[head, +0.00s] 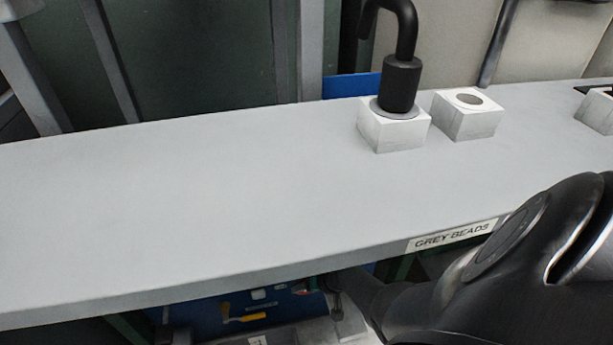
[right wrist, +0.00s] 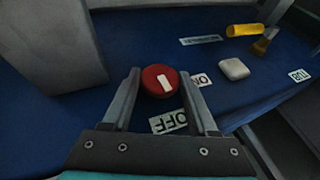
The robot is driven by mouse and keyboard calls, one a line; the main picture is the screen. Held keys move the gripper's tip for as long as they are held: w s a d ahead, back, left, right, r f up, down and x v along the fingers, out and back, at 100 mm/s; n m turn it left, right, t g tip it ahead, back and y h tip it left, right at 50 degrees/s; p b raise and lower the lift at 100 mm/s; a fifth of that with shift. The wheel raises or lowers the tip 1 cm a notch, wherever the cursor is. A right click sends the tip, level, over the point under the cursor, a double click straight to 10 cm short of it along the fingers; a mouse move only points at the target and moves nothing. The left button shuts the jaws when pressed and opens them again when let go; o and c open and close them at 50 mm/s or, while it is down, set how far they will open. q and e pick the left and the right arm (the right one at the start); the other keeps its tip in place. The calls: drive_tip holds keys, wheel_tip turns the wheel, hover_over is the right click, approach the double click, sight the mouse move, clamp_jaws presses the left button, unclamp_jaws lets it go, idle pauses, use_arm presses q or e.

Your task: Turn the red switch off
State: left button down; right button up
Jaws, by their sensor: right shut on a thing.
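The red switch (right wrist: 153,82) is a round red knob with a white bar, on a blue panel (right wrist: 122,50) in the right wrist view. The bar stands nearly upright in that picture, leaning slightly. An ON label (right wrist: 202,80) is to its right and an OFF label (right wrist: 168,122) is below it, both upside down. My right gripper (right wrist: 160,76) is shut on the knob, one finger on each side. In the head view my right gripper (head: 334,296) reaches below the grey shelf; the knob is mostly hidden there. My left gripper is not in view.
The grey shelf (head: 200,200) overhangs the blue panel. White blocks (head: 465,122) and a black hooked handle (head: 402,85) stand on it. A grey box (right wrist: 50,45) stands left of the switch; a white button (right wrist: 233,69) and a yellow handle (right wrist: 245,30) are to the right.

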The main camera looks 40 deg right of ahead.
drive_tip(key=shift+s+f+t+y, duration=0.2)
drive_tip(key=shift+t+y, duration=0.1)
drive_tip(key=shift+y, duration=0.2)
drive_tip(key=o, duration=1.3)
drive_tip(key=shift+w+r, duration=0.15)
drive_tip(key=shift+o, duration=0.2)
use_arm(q)
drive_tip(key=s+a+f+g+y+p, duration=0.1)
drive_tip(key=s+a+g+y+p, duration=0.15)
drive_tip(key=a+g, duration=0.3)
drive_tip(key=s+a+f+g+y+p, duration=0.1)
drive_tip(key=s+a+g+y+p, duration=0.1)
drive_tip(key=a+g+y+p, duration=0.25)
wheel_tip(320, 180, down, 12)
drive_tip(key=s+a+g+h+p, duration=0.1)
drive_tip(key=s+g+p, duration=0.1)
drive_tip(key=p, duration=0.3)
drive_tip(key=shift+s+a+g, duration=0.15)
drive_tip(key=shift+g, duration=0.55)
use_arm(e)
drive_tip(key=v, duration=1.5)
